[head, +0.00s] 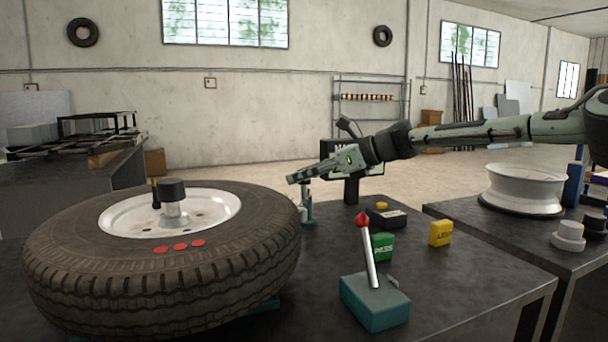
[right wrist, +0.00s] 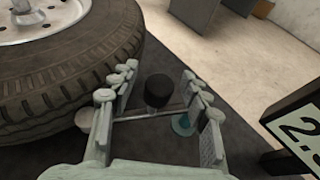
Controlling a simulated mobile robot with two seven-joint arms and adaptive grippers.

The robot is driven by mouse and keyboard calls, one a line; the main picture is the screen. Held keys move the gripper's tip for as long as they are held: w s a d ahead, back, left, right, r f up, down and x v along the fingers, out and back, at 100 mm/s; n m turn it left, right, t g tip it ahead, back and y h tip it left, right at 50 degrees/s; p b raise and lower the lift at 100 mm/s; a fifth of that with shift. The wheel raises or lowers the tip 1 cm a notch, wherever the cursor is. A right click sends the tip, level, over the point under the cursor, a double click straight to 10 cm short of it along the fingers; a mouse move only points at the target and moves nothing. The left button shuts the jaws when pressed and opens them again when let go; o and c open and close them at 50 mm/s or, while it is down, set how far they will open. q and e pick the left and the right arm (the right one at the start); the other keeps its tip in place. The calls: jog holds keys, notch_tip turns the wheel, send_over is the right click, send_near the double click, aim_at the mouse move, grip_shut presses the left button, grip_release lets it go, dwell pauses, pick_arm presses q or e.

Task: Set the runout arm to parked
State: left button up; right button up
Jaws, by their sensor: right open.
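The runout arm appears to be the small device on a teal base (head: 309,212) behind the tyre's right side, partly hidden by my right gripper (head: 291,180). In the right wrist view, a black knob (right wrist: 159,92) stands between the spread fingers of the right gripper (right wrist: 160,95), with gaps on both sides. A thin rod (right wrist: 150,116) crosses below it, near the teal base (right wrist: 183,125). A pale disc (right wrist: 86,118) lies at the rod's left, beside the tyre and partly behind a finger. The right gripper is open and empty. My left gripper is out of view.
The tyre and wheel (head: 160,280) fill the table's left. A red-tipped lever on a teal block (head: 375,302) stands in front. A green box (head: 383,247), a yellow box (head: 440,233) and a black button box (head: 386,218) lie behind it. A dark display (right wrist: 303,127) stands right of the gripper.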

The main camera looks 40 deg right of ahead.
grip_shut()
dwell(0.3)
